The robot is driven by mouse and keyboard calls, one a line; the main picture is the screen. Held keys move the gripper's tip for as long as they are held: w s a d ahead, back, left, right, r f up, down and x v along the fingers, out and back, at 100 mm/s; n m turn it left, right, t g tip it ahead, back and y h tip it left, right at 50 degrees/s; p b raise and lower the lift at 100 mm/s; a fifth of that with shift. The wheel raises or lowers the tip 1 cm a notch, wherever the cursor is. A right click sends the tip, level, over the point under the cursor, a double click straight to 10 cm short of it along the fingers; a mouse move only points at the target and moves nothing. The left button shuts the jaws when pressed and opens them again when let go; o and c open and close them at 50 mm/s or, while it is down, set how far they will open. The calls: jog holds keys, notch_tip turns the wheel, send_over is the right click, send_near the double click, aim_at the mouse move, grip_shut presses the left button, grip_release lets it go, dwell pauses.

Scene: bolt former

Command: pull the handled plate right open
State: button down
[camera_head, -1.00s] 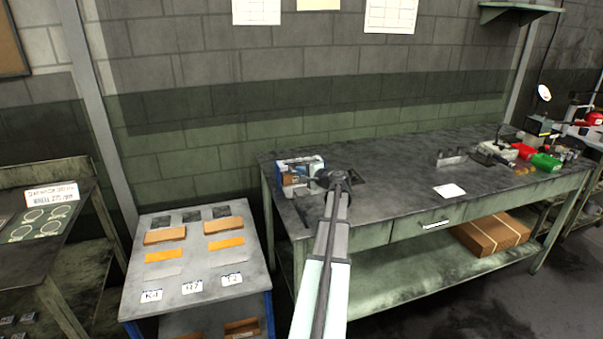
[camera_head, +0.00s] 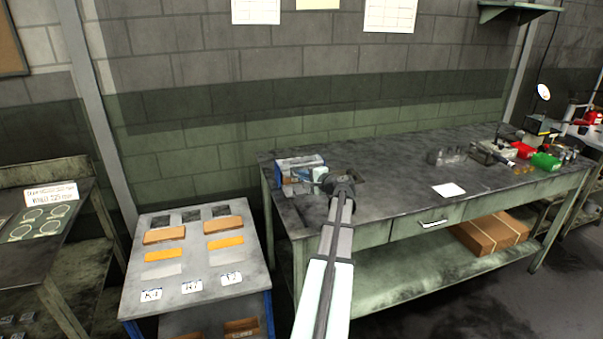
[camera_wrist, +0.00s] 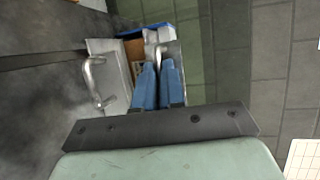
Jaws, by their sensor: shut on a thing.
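The bolt former (camera_head: 300,162) is a small blue, white and brown box-like unit at the left end of the bench. In the wrist view a pale plate (camera_wrist: 104,52) with a silver bar handle (camera_wrist: 97,82) stands at its left side. My gripper (camera_wrist: 156,64) has its two blue fingers close together in front of the unit, to the right of that bar handle and apart from it. They are shut on a silver metal piece (camera_wrist: 153,42); the fingers partly hide it. In the head view my gripper (camera_head: 318,177) reaches the unit from the right.
The bench (camera_head: 395,165) is clear to the right of my wrist, up to a white paper (camera_head: 449,190). Red and green bins (camera_head: 545,162) stand at its far right. A block wall (camera_head: 330,100) is close behind. A side table (camera_head: 195,260) with bars stands at left.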

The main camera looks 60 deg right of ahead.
jog(key=shift+s+a, duration=0.3)
jog(key=shift+a, duration=0.05)
jog(key=c, duration=1.5)
grip_release()
jog(key=shift+s, duration=0.1)
jog(key=shift+o, duration=1.3)
jog(key=v, duration=1.3)
jog(key=shift+s, duration=0.3)
jog(key=shift+a, duration=0.2)
